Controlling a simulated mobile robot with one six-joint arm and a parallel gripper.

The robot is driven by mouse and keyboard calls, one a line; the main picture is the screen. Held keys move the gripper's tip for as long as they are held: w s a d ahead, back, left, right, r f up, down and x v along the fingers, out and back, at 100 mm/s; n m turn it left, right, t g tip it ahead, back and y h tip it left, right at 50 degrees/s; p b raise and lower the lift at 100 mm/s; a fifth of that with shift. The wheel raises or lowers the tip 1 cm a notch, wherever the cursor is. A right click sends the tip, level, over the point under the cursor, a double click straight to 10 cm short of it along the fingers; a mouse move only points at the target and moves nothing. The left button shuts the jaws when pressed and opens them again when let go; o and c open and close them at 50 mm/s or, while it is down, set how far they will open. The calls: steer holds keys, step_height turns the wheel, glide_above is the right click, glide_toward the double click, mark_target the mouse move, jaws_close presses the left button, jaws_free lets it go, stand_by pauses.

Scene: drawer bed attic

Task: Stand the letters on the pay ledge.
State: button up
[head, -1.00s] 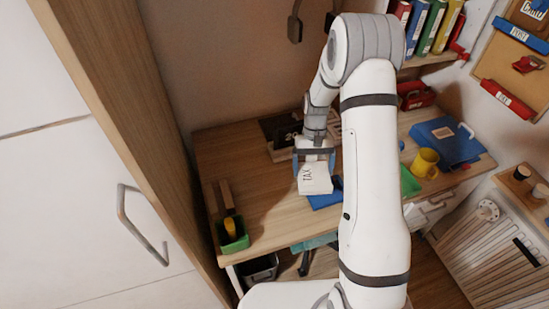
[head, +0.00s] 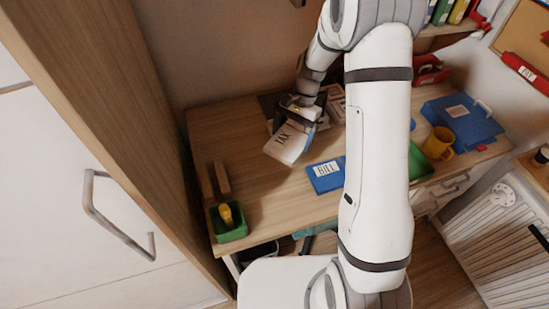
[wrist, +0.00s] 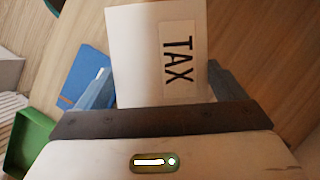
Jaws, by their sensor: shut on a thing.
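My gripper (head: 303,112) is shut on a white letter marked TAX (head: 287,143) and holds it tilted, apparently above the left-middle of the desk. The wrist view shows the TAX letter (wrist: 155,55) between the fingers. A blue letter marked BILL (head: 326,174) lies flat on the desk to the right of the held one. A red ledge (head: 523,71) with a white label, seemingly PAY, is on the wall at the far right, below a corkboard (head: 527,38).
A green box (head: 230,234) holding a yellow-topped thing stands at the desk's left front. A tall wooden cabinet side (head: 110,110) borders the left. The desk's left middle (head: 225,135) is bare.

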mark_target(272, 142)
steer(key=a+m+b, duration=0.1)
steer(key=m, duration=0.1)
steer(key=s+a+m+t+y+b, duration=0.1)
steer(key=a+m, duration=0.1)
steer(key=a+m+t+b, duration=0.1)
steer(key=a+m+b, duration=0.1)
steer(key=shift+s+a+f+m+y, duration=0.2)
steer(key=shift+m+y, duration=0.1)
steer(key=shift+m, duration=0.1)
steer(key=shift+a+f, duration=0.1)
steer(key=shift+m, duration=0.3)
step_height(272, 142, down, 10)
steer(key=shift+r+b, duration=0.2)
steer(key=shift+b, duration=0.3)
steer(key=shift+r, duration=0.1)
steer(key=o, duration=0.5)
steer(key=shift+f, duration=0.2)
steer(key=shift+o, duration=1.2)
steer(key=shift+r, duration=0.1)
